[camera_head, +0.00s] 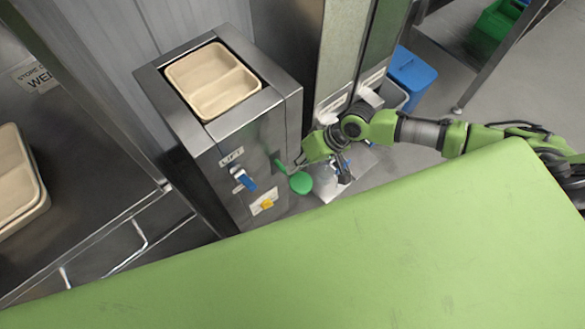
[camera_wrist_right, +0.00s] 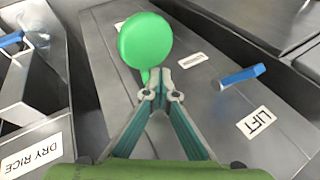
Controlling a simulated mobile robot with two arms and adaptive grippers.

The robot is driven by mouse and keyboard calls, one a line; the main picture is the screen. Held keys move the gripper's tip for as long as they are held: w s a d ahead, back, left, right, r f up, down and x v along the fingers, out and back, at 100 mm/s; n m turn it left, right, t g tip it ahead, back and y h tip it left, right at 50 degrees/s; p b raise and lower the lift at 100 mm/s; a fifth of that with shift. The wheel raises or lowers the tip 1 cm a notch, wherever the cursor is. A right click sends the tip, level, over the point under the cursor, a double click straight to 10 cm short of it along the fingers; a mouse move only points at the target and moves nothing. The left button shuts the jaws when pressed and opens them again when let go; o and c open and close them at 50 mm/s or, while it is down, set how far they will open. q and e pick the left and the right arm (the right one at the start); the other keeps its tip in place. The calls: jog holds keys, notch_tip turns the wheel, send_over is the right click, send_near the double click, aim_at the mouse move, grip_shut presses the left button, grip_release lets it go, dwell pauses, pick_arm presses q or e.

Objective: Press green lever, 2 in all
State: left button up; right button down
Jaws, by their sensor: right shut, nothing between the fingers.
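The green lever (camera_head: 300,182) has a round green knob and sits on the front of the steel dispenser (camera_head: 223,178). In the right wrist view the round green knob (camera_wrist_right: 146,41) is large, just beyond my fingertips. My right gripper (camera_head: 299,162) is shut and empty, close beside the lever at its upper right. In the right wrist view the shut fingertips (camera_wrist_right: 160,90) are just below the knob, by its thin stem; I cannot tell whether they touch. My left gripper is in neither view.
A beige two-part tray (camera_head: 212,80) sits on top of the dispenser. A blue lever (camera_head: 243,179) by a LIFT label and a yellow knob (camera_head: 267,203) are on its front. A blue bin (camera_head: 411,72) stands behind my right arm. Another beige tray (camera_head: 17,178) is at left.

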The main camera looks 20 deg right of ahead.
aim_at(297, 174)
jog(key=shift+s+d+f+b, duration=0.1)
jog(key=shift+s+f+b, duration=0.2)
jog(key=shift+f, duration=0.45)
jog(key=shift+s+d+f+b, duration=0.1)
jog(key=shift+s+f+b, duration=0.2)
jog(key=shift+f, duration=0.45)
dwell(1.4)
jog(key=shift+w+a+r+p, duration=0.1)
jog(key=shift+w+r+p, duration=0.15)
jog(key=shift+r+p, duration=0.6)
jog(key=shift+w+a+r+p, duration=0.1)
jog(key=shift+w+r+p, duration=0.1)
jog(key=shift+r+p, duration=0.6)
jog(key=shift+w+a+r+p, duration=0.1)
jog(key=shift+w+r+p, duration=0.15)
jog(key=shift+r+p, duration=0.55)
jog(key=shift+w+r, duration=0.1)
jog(key=shift+r, duration=0.3)
jog(key=shift+w, duration=0.1)
jog(key=shift+r, duration=0.1)
jog(key=r+p, duration=0.1)
jog(key=w+r+p, duration=0.1)
jog(key=r, duration=0.1)
jog(key=r+p, duration=0.1)
jog(key=p, duration=0.1)
jog(key=shift+w+a+r, duration=0.25)
jog(key=shift+r, duration=0.05)
